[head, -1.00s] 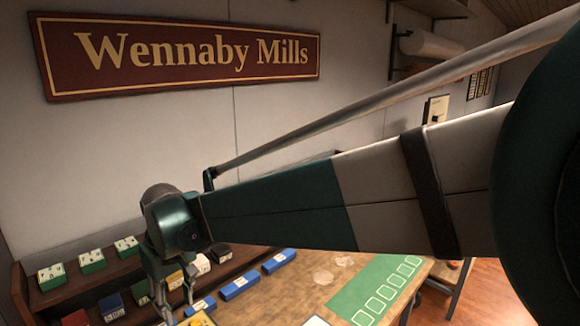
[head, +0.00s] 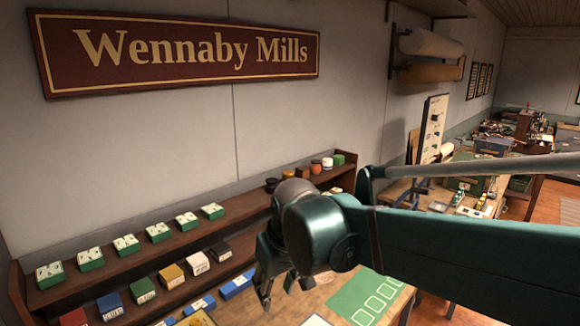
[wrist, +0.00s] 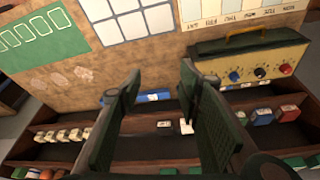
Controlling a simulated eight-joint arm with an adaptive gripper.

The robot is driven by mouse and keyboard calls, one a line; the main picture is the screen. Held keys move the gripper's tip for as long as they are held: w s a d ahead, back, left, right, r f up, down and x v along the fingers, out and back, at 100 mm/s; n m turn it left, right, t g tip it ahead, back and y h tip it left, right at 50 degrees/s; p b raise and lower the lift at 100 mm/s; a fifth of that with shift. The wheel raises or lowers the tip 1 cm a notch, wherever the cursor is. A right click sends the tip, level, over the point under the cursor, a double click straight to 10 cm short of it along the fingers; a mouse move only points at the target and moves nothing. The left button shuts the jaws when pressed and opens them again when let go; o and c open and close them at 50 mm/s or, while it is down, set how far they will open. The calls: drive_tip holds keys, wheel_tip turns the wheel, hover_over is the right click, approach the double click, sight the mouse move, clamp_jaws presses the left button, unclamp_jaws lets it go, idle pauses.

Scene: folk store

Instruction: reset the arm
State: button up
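Nothing sits between the finger pads; only the table edge and shelf show behind the gap. Part of the table behind my wrist and arm is hidden in the head view.
The stepped shelf (head: 130,269) along the wall holds several small boxes. The table carries a green mat (head: 357,297), a blue box (wrist: 152,97) and a knobbed instrument (wrist: 250,62). A sign (head: 180,52) hangs above. The wall between sign and shelf is clear.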

drive_tip(key=s+d+f+m+t, duration=0.1)
drive_tip(key=s+d, duration=0.3)
drive_tip(key=d, duration=0.4)
drive_tip(key=s+d+f+m+t+h, duration=0.1)
drive_tip(key=s+d+f+m, duration=0.1)
drive_tip(key=d, duration=0.7)
drive_tip(key=s+d+f+m+t+b, duration=0.1)
drive_tip(key=s+d+f+m+t, duration=0.1)
drive_tip(key=s+d, duration=0.5)
drive_tip(key=shift+d+f+m+h, duration=0.15)
drive_tip(key=shift+d+m+h, duration=0.3)
drive_tip(key=shift+d, duration=0.2)
drive_tip(key=shift+w, duration=0.1)
idle(1.8)
